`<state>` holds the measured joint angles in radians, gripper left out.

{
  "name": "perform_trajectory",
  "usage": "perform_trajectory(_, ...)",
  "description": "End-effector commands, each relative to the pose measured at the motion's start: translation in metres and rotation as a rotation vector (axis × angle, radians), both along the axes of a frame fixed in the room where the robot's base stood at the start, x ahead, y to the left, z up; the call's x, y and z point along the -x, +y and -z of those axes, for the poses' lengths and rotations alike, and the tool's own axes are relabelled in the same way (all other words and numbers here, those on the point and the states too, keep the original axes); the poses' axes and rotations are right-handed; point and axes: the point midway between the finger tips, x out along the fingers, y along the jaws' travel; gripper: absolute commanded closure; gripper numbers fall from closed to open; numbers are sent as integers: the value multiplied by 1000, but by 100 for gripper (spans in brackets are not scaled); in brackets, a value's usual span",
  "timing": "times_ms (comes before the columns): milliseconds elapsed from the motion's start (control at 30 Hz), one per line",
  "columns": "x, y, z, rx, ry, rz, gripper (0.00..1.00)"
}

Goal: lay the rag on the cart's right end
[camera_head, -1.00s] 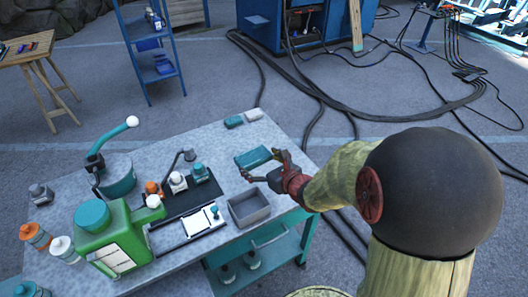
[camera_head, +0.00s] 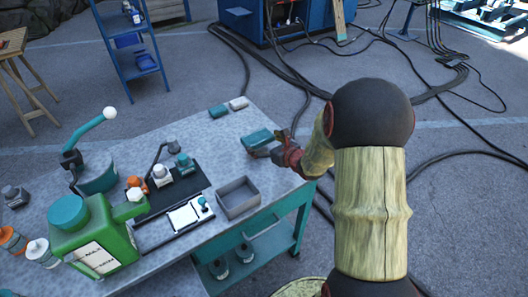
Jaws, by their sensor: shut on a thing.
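The rag is a flat, folded teal piece (camera_head: 257,138) at the cart's right end, near its right edge. My gripper (camera_head: 266,149) is shut on the rag's near side, and its fingers partly cover it. I cannot tell whether the rag touches the top or is held just above it. The cart (camera_head: 221,146) has a grey speckled top and a teal frame with a lower shelf.
A green jug (camera_head: 92,240) and several bottles fill the left side.

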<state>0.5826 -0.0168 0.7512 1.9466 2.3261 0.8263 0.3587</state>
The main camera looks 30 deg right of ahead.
Motion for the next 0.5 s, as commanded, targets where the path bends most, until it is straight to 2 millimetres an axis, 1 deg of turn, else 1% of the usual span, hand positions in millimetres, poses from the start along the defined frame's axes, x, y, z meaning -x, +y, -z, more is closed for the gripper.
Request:
perform_trajectory(233, -9, -8, 14, 0, -1, 1, 35)
perform_trajectory(400, -8, -7, 40, -1, 1, 1, 35)
perform_trajectory(500, -8, -7, 43, 0, -2, 1, 35)
